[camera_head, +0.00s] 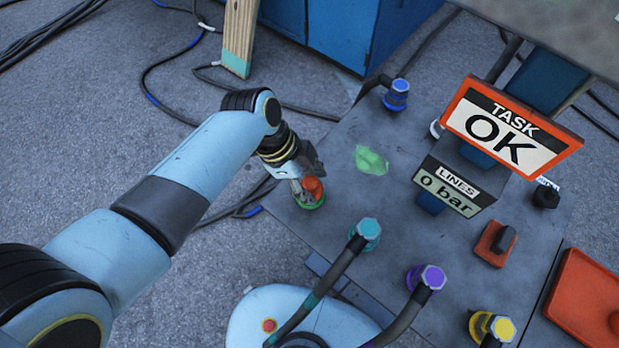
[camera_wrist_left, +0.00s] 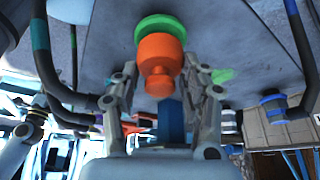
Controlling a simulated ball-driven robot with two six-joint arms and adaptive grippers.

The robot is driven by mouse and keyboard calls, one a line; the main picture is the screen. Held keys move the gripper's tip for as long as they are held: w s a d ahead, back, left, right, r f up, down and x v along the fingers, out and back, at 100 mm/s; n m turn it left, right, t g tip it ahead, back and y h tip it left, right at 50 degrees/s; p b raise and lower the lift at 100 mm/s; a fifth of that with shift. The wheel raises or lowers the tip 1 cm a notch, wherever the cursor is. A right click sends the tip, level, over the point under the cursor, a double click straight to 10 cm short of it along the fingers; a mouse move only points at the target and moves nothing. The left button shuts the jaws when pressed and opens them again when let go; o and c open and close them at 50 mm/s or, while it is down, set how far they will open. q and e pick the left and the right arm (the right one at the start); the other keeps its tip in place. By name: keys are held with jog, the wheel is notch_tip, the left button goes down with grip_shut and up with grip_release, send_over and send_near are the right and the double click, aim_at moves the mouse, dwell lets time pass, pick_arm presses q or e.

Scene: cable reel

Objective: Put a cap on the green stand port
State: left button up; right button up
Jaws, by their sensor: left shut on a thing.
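The green stand port (camera_head: 308,201) is at the left edge of the grey stand top. An orange-red cap (camera_head: 313,187) sits at the port, standing over its green ring. In the left wrist view the orange cap (camera_wrist_left: 160,60) is between the fingers, against the green ring of the port (camera_wrist_left: 160,24). I cannot tell whether the cap is fully seated. My right gripper is not in view.
Hoses with teal (camera_head: 367,231), purple (camera_head: 430,277) and yellow (camera_head: 501,328) connectors stand along the front. A blue connector (camera_head: 397,92) is at the back. Signs read "TASK OK" (camera_head: 512,133) and "LINES 0 bar" (camera_head: 447,190). An orange tray (camera_head: 590,283) lies at right.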

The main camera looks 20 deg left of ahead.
pick_arm(q)
jog(key=shift+r+p, duration=0.1)
jog(key=shift+p, duration=0.4)
jog(key=shift+f+b, duration=0.3)
jog(key=shift+f, duration=0.05)
dwell(0.3)
jog(key=o, duration=1.2)
jog(key=shift+o, duration=0.2)
jog(key=v, duration=1.2)
